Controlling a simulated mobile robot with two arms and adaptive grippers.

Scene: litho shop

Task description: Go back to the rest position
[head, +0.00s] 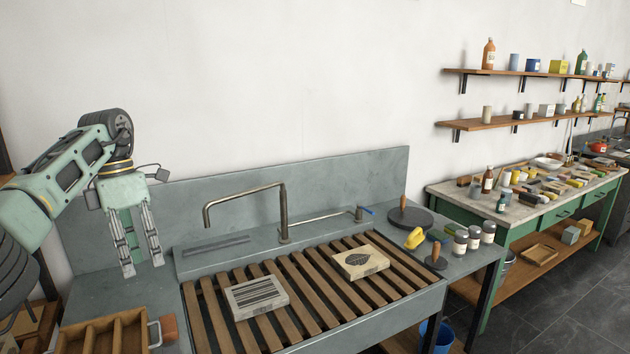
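My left gripper (142,268) hangs down at the left in the head view, above the left end of the grey sink counter. Its two fingers are apart, with nothing between them. My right gripper is not in view. Two pale printed blocks lie on the slatted wooden rack: a block with dark stripes (256,297) near the front left, and a block with a dark round motif (360,262) farther back right. The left gripper is apart from both.
A wooden tray (97,328) with compartments and a metal handle stands at lower left. A tap (284,210) rises behind the rack (308,290). Several jars (474,237), a yellow object (414,238) and a dark disc (409,220) crowd the counter's right. A green bench (520,222) stands beyond.

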